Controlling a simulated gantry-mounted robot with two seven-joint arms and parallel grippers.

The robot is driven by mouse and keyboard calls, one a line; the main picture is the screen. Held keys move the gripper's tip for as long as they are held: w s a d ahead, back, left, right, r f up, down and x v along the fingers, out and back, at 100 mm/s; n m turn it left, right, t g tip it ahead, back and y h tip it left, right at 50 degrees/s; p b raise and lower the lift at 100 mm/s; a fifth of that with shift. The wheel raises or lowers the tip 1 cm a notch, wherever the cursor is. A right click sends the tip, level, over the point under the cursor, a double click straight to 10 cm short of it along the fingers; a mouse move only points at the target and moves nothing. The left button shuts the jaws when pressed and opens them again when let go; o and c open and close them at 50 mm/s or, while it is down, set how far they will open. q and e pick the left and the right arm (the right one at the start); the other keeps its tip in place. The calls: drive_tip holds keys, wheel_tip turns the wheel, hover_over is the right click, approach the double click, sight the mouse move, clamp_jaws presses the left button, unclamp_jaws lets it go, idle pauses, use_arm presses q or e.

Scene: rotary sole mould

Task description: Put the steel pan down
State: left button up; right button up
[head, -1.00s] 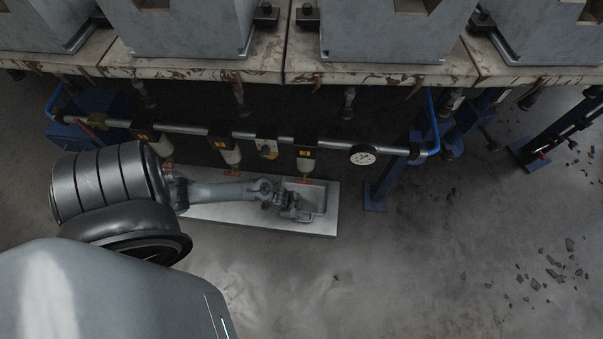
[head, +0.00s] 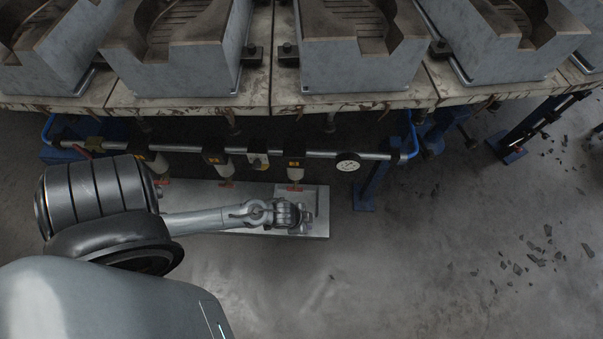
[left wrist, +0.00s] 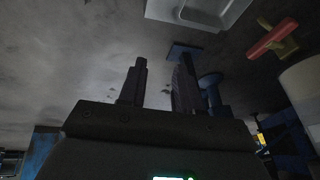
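The steel pan (head: 311,196) is a shallow, light grey tray. It rests at the right end of the flat metal plate (head: 222,198) under the pipe, partly hidden by my left gripper in the head view. In the left wrist view the pan (left wrist: 196,12) shows at the top edge, beyond the fingertips and apart from them. My left gripper (head: 300,220) is at the near side of the pan. In the left wrist view its two fingers (left wrist: 160,80) stand apart with nothing between them. My right gripper is in neither view.
A pipe (head: 318,154) with filter bowls and a dial gauge (head: 348,163) runs above the plate. Blue posts (head: 367,190) stand to its right. Grey moulds (head: 360,60) sit on the worn table (head: 345,103) behind. Dark debris (head: 535,258) lies on the otherwise open floor at right.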

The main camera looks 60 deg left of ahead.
use_arm(q)
drive_tip(key=s+d+r+n, duration=0.1)
drive_tip(key=s+d+r, duration=0.1)
drive_tip(key=r, duration=0.8)
drive_tip(key=s+d+r+n+g, duration=0.1)
drive_tip(key=s+d+r+n, duration=0.1)
drive_tip(key=r, duration=0.9)
drive_tip(key=shift+d, duration=0.45)
